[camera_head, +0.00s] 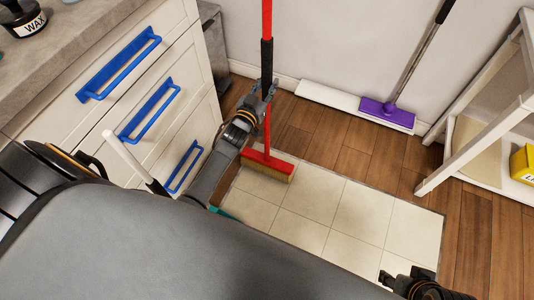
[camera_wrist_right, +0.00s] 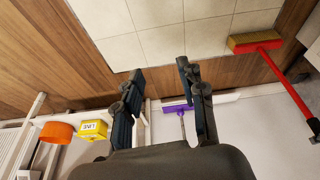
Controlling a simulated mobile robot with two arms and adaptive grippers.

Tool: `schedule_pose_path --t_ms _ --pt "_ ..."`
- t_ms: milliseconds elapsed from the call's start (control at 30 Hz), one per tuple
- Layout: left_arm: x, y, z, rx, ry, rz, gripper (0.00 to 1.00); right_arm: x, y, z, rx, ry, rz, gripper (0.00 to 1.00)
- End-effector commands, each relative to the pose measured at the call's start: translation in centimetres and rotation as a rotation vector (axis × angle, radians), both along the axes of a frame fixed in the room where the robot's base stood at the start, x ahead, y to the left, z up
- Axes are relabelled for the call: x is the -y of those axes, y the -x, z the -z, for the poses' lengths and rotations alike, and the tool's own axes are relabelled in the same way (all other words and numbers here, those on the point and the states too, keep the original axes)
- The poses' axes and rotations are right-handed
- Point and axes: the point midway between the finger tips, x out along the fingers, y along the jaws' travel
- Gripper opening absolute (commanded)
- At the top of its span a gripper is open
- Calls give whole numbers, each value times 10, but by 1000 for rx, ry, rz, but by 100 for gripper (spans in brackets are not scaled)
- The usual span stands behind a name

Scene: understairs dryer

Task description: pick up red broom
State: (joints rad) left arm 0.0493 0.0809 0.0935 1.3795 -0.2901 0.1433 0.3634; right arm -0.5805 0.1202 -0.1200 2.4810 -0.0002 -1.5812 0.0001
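The red broom (camera_head: 267,128) stands with its wide red and tan head (camera_head: 268,166) down at the edge of the pale tiles. Its red handle runs up past a black grip and out of view at the top. My left gripper (camera_head: 266,88) is at the handle just below the black grip, with its fingertips around or against it; whether they are closed on it is unclear. The broom also shows at the right of the right wrist view (camera_wrist_right: 284,80). My right gripper (camera_wrist_right: 159,75) is open and empty, away from the broom. It shows at the bottom right of the head view (camera_head: 400,280).
White drawers (camera_head: 150,75) with blue handles stand left of the broom. A white rack (camera_head: 480,120) with a yellow box (camera_head: 524,163) stands at the right. Tiles in front are clear.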

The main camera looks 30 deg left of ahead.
Motion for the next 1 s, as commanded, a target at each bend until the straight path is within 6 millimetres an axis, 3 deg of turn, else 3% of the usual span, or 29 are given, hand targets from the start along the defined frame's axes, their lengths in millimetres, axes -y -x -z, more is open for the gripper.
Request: schedule_pose_path --t_ms 33,100,667,1000 --pt "0 0 0 0 0 0 12 0 0 0 0 0 0 40" --pt "0 0 0 0 0 0 0 0 0 0 0 0 0 40" --pt "0 0 -9 6 -1 1 0 0 -2 0 5 -1 -1 40" --pt "2 3 -40 6 0 1 0 -3 -14 50 -29 1 -3 40"
